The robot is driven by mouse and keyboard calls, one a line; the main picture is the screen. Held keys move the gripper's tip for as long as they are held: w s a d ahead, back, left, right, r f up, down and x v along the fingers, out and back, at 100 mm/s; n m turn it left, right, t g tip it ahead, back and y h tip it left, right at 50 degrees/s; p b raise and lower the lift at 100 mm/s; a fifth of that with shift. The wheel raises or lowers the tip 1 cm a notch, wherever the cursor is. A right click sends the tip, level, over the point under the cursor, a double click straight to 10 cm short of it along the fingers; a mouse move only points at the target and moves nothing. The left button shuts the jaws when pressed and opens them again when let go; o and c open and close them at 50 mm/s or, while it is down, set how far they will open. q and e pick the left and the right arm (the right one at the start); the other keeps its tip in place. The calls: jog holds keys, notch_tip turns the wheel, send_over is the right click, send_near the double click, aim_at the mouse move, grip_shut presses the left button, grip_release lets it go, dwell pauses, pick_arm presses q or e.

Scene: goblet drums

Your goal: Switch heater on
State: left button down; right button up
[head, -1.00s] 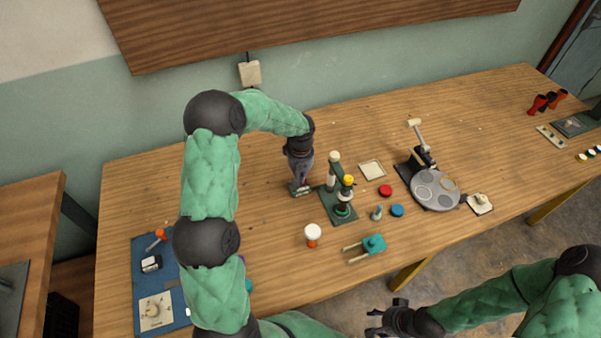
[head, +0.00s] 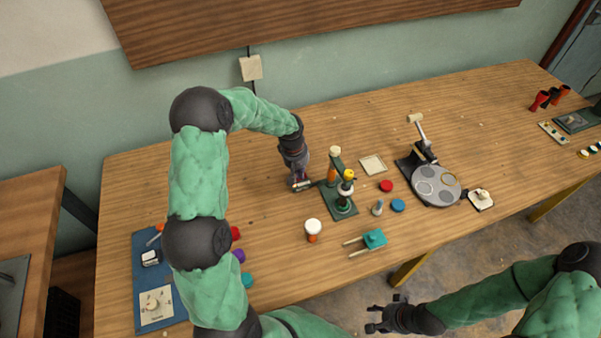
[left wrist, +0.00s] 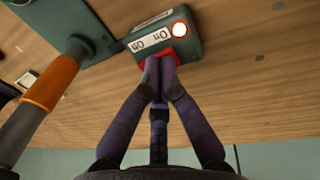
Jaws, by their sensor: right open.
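A dark green switch box (left wrist: 190,45) with a white "On"/"Off" label fills the upper middle of the left wrist view. It carries a red switch (left wrist: 144,62) and a round white lamp (left wrist: 179,29) with an orange-red rim, which looks lit. In the head view the box (head: 302,185) sits left of the green stand device (head: 340,207). My left gripper (left wrist: 161,66) has its fingers together, empty, with the tips at the red switch, seemingly touching it; the tips partly hide it. My right gripper (head: 376,317) is open and empty beyond the table's front edge.
Beside the box rises a post with an orange sleeve (left wrist: 54,82). A white-capped jar (head: 313,230), a teal clamp (head: 374,239), red and blue discs and a grey round-plate device (head: 436,188) stand nearby. A blue board (head: 146,238) lies at left.

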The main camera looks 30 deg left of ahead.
pick_arm(q)
jog(key=shift+s+d+f, duration=0.15)
jog(key=shift+s+f, duration=0.3)
jog(key=shift+f, duration=0.15)
jog(key=shift+w+d, duration=0.2)
jog(key=shift+w, duration=0.05)
jog(key=shift+w+d+r, duration=0.1)
jog(key=shift+w+d, duration=0.1)
jog(key=shift+w, duration=0.05)
jog(key=shift+d, duration=0.1)
jog(key=shift+w, duration=0.1)
jog(key=shift+w+r+p, duration=0.15)
jog(key=shift+r+p, duration=0.2)
jog(key=shift+r, duration=0.3)
jog(key=r, duration=0.1)
jog(key=r+p, duration=0.1)
jog(key=r, duration=0.1)
jog(key=a+r+p, duration=0.1)
jog(key=r, duration=0.1)
jog(key=shift+s, duration=0.2)
notch_tip(320, 180, up, 9)
jog(key=s+a+p, duration=0.1)
jog(key=p, duration=0.1)
jog(key=shift+f, duration=0.2)
